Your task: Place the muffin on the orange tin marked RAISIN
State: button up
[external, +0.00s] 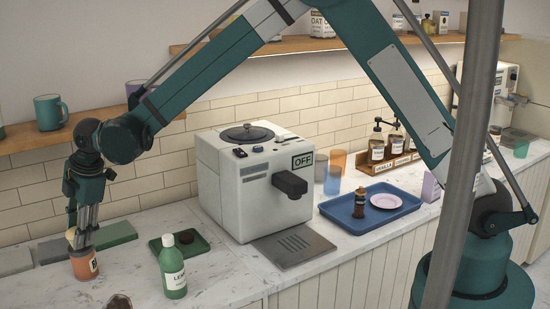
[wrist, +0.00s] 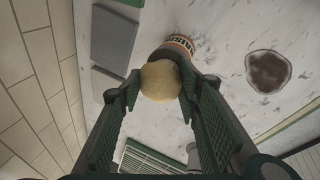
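The muffin (wrist: 160,80) is a pale tan dome between my fingertips in the wrist view. It shows partly in the external view (external: 71,236), at the top of the orange tin. The orange tin (external: 84,265) stands on the counter at the front left. In the wrist view, the tin (wrist: 180,44) shows lettering that reads RAISIN, and the muffin overlaps its edge. My gripper (external: 78,238) points down over the tin, its fingers closed against the muffin's two sides. Whether the muffin's underside touches the tin is hidden.
A green bottle (external: 172,266) and a dark green tray (external: 179,243) stand right of the tin. Grey and green slabs (external: 60,247) lie behind it. A dark brown round thing (wrist: 268,70) lies nearby. The coffee machine (external: 250,180) is farther right.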

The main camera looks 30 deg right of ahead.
jog(key=o, duration=0.5)
jog(key=shift+c, duration=0.2)
jog(key=shift+r, duration=0.1)
jog(key=v, duration=1.2)
dwell(0.5)
dwell(0.3)
